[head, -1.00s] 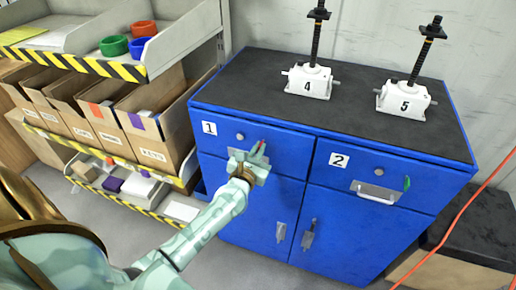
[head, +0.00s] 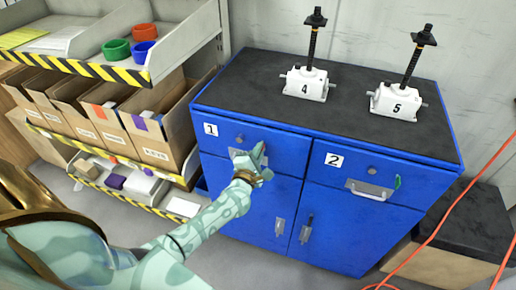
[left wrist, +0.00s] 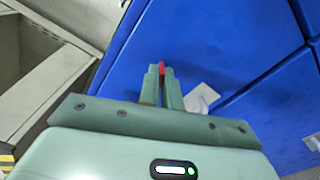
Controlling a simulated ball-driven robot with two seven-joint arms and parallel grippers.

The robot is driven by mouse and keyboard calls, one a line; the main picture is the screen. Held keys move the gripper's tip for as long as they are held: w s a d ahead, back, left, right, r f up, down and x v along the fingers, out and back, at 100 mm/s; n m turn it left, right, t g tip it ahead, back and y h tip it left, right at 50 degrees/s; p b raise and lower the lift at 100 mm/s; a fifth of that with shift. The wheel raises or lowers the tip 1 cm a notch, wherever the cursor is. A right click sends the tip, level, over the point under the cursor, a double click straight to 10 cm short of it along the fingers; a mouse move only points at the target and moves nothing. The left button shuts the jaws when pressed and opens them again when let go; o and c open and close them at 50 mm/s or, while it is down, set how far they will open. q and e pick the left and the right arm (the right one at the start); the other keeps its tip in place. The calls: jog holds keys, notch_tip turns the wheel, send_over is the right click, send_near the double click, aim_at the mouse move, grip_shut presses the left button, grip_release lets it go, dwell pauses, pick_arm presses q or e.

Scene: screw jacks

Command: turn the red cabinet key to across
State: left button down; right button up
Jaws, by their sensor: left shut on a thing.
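The red cabinet key (left wrist: 162,68) shows as a small red piece between the fingertips in the left wrist view. My left gripper (head: 260,153) is shut on it at the front of drawer 1 (head: 285,155) of the blue cabinet. In the left wrist view my gripper (left wrist: 162,75) points at the blue front. In the head view the gripper hides the key, so I cannot tell the key's angle there. My right gripper is not in view.
A green key (head: 397,182) sits in drawer 2, beside its handle (head: 370,191). Jacks 4 (head: 304,84) and 5 (head: 396,102) stand on the cabinet top. A shelf with cardboard boxes (head: 145,140) is at left. An orange cable (head: 445,220) runs at right.

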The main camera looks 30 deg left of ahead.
pick_arm(q)
jog(key=m+p, duration=0.1)
jog(key=m, duration=0.3)
jog(key=shift+m+p, duration=0.3)
jog(key=shift+m, duration=0.1)
jog(key=shift+f, duration=0.1)
jog(key=c, duration=1.6)
grip_release()
jog(key=p+v, duration=0.2)
jog(key=v, duration=1.4)
jog(key=shift+s, duration=0.15)
